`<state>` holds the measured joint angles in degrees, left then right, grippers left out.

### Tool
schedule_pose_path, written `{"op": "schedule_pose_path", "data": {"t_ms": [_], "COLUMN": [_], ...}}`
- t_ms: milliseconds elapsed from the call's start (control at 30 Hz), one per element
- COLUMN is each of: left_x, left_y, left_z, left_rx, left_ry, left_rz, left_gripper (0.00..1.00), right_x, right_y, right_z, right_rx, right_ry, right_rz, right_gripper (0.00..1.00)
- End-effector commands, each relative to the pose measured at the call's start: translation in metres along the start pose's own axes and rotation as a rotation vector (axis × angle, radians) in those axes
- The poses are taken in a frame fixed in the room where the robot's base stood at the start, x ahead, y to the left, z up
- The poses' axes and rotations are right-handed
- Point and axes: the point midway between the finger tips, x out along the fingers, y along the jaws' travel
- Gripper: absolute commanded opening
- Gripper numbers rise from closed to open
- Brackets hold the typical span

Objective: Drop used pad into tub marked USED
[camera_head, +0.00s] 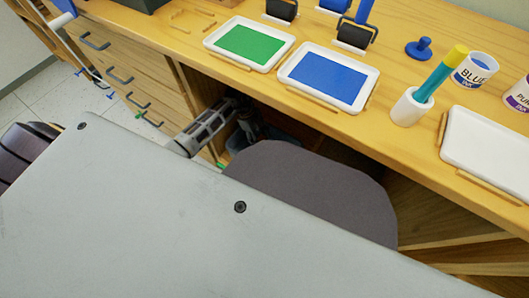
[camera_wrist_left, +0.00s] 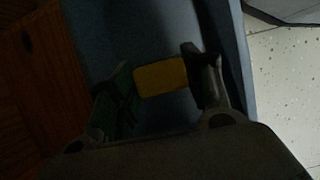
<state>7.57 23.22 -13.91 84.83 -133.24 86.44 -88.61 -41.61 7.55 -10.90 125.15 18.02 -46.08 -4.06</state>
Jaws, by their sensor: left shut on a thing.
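My left gripper (camera_head: 250,125) is low in the shadowed space under the desk, at the edge of a blue tub (camera_head: 236,143). In the left wrist view the same gripper (camera_wrist_left: 160,80) is shut on a yellow pad (camera_wrist_left: 160,77), with a dark green patch beside the left finger. Behind the pad lies the dim blue inside of the tub (camera_wrist_left: 236,60). The pad appears above or within the tub; its height is unclear. No USED mark is readable. My right gripper is not in view.
The wooden desk (camera_head: 400,140) overhangs the space. It holds green (camera_head: 250,45) and blue (camera_head: 325,78) ink trays, rollers, a white cup (camera_head: 411,108) and an ink jar (camera_head: 476,70). A rounded grey seat (camera_head: 310,185) stands close by. Drawers (camera_head: 120,70) line the left.

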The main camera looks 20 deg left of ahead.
Motion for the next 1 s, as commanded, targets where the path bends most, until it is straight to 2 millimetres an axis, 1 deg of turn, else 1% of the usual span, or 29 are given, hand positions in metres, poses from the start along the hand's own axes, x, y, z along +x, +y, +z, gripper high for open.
{"op": "schedule_pose_path", "data": {"t_ms": [300, 333, 500, 533, 767, 867, 1000], "left_x": [0.0004, 0.0004, 0.0004, 0.0004, 0.0004, 0.0002, -0.0028], "left_y": [0.0000, 0.0000, 0.0000, 0.0000, 0.0000, -0.0001, 0.0001], "left_z": [-0.0001, -0.0001, -0.0002, -0.0002, -0.0003, -0.0003, 0.0004], "left_rx": [0.000, 0.000, 0.000, 0.000, 0.000, 0.000, 0.000], "left_ry": [0.000, 0.000, 0.000, 0.000, 0.000, 0.000, 0.001], "left_rz": [0.000, 0.000, 0.000, 0.000, 0.000, 0.000, 0.000], "left_gripper": [0.27, 0.51, 0.73, 0.74, 0.74, 0.74, 0.74], "right_x": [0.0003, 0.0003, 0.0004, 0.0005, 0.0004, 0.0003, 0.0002], "right_y": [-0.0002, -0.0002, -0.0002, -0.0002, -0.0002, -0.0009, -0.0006], "right_z": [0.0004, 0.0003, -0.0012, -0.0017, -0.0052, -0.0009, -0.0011], "right_rx": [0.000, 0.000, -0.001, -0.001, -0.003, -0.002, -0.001], "right_ry": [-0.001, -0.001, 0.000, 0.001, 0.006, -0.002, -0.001], "right_rz": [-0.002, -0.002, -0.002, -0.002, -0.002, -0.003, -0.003], "right_gripper": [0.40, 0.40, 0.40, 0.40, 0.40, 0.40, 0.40]}}
